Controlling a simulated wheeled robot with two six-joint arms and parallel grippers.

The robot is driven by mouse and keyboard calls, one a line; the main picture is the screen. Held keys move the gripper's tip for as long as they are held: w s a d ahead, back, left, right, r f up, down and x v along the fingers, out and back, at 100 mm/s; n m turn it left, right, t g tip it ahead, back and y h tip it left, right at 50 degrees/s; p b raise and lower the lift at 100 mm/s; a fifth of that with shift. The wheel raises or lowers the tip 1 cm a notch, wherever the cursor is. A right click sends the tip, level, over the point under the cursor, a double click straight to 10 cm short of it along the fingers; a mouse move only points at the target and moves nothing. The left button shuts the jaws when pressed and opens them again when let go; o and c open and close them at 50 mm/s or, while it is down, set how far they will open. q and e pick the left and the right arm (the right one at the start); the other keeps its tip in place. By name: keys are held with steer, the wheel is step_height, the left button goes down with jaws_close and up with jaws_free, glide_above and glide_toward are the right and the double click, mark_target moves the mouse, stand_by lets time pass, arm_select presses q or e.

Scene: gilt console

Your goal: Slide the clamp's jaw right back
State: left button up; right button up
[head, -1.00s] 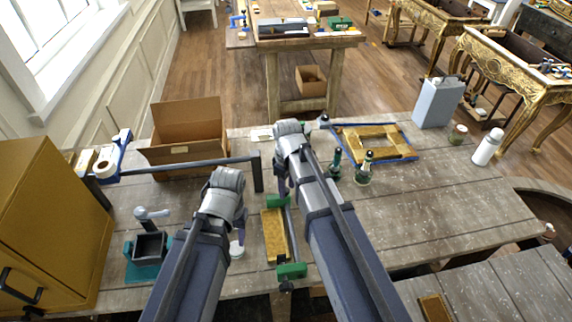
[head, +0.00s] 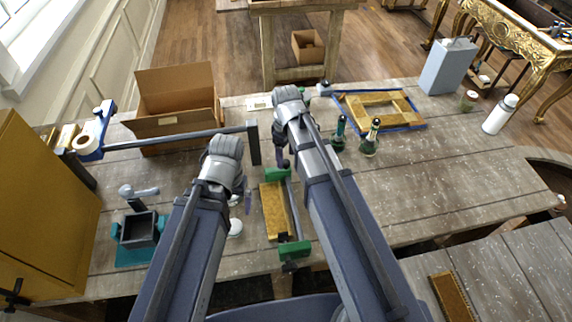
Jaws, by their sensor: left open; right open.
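A clamp with green end pieces lies on the grey plank bench in the head view, its dark bar (head: 292,208) running away from me. One green jaw (head: 278,174) is at the far end and another green piece (head: 294,250) at the near end. A yellowish wooden block (head: 273,210) lies along the bar's left side. My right gripper (head: 282,160) is open just beyond the far jaw, partly hidden by its wrist; contact cannot be told. My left gripper (head: 241,200) is open, left of the block and apart from it, its fingers partly hidden.
A long dark bar (head: 180,139) spans the back left, before an open cardboard box (head: 178,95). A teal-based vice-like tool (head: 137,235) stands at left beside a yellow cabinet (head: 45,215). Green bottles (head: 369,142) and a blue-edged frame (head: 385,122) stand right.

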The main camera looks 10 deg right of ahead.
step_height(320, 180, down, 2)
steer(key=shift+f+b, duration=0.1)
steer(key=shift+b, duration=0.5)
jaws_close()
